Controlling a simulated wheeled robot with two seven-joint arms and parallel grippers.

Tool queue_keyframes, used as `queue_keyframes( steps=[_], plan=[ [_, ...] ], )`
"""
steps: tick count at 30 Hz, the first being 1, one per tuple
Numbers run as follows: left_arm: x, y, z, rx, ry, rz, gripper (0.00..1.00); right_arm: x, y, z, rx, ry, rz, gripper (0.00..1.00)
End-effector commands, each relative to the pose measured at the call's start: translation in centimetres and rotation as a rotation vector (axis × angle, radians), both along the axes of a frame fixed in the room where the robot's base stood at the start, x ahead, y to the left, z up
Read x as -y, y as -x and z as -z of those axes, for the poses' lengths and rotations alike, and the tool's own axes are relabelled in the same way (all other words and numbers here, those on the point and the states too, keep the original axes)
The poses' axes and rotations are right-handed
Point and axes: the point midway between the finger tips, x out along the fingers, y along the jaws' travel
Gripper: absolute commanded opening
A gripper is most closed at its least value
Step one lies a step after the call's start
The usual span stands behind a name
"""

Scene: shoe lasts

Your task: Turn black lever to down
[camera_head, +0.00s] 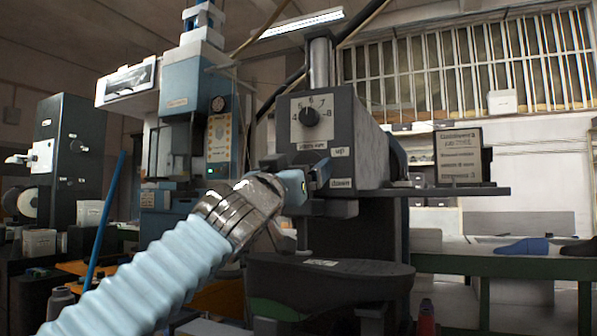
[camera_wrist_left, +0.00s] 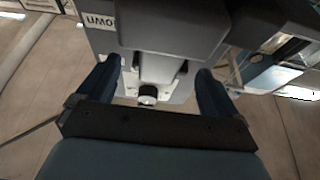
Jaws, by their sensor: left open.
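The machine's front panel (camera_head: 350,125) carries an "up" label (camera_head: 341,152) above a "down" label (camera_head: 341,183). My left gripper (camera_head: 308,181) is at the panel, just left of these labels, with its blue fingers toward it. In the left wrist view the gripper (camera_wrist_left: 155,85) is open, one finger on each side. A small black round knob (camera_wrist_left: 148,95) on a pale plate shows between the fingers; it seems to be the black lever's end. The fingers look apart from it. In the head view the lever is hidden behind my gripper, and its position cannot be told.
A dark grey block (camera_wrist_left: 175,25) of the machine lies close at the top of the wrist view. A black dial (camera_head: 310,117) sits above the labels. A dark padded platform (camera_head: 330,285) stands below. A sign (camera_head: 459,157) and a green bench (camera_head: 500,265) are at right.

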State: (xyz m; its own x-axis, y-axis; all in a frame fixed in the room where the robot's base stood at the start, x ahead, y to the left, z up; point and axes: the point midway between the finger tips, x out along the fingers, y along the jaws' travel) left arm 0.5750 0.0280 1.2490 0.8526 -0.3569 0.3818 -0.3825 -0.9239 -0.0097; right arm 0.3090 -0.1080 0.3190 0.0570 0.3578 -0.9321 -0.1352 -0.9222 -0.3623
Motion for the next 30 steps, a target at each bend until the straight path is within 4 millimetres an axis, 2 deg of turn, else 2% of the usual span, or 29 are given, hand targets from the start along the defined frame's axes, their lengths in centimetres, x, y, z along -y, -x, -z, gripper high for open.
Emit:
queue_keyframes(
  steps=[5,9,15,18,23,30],
  plan=[
    [-1.0,2.5,1.9,0.003,0.002,0.001,0.94,0.5,-0.2,3.0,0.003,0.007,0.009,0.43],
    [-2.3,5.6,3.3,0.003,0.003,0.002,0.94,1.3,-0.5,5.5,0.009,0.020,0.024,0.43],
    [-3.9,9.3,4.8,0.003,0.001,0.002,0.94,2.2,-0.9,7.9,0.017,0.033,0.039,0.43],
    [-4.4,10.5,5.1,0.001,0.001,0.000,0.94,2.2,-0.9,8.4,0.015,0.031,0.039,0.43],
    [-4.8,11.4,5.3,0.001,0.000,0.000,0.94,2.1,-0.9,8.7,0.014,0.030,0.038,0.43],
    [-4.8,11.4,5.2,0.000,0.000,0.000,0.94,2.1,-0.9,8.6,0.014,0.030,0.038,0.43]
  ],
)
